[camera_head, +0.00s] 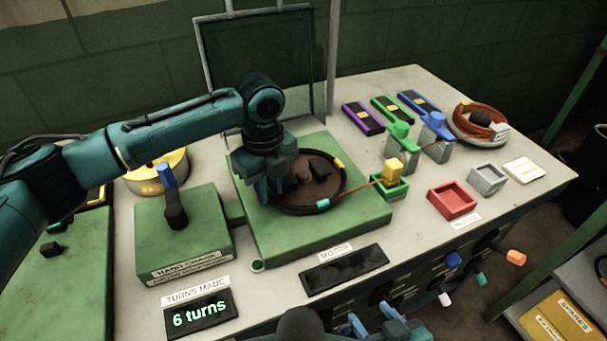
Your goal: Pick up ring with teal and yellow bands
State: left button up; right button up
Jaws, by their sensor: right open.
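The ring with a teal band and a yellow band (343,186) is dark and lies around a round brown plate on the green motor base (370,215). Its teal band faces the front and its yellow band the back right. My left gripper (275,192) points down at the ring's left side and hides that part of it. Whether its fingers are shut on the ring cannot be seen. My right gripper (374,320) is open at the bottom edge, in front of the table, apart from the ring.
A red cord runs from the ring's right side past a yellow block (394,170) to grey and green stands. A hand crank (183,235) stands left. A counter (200,316) reads "6 turns". Red (453,201) and grey trays sit right. A clear panel (255,65) stands behind.

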pick_arm(q)
jog(key=shift+f, duration=0.1)
grip_shut()
dwell(0.4)
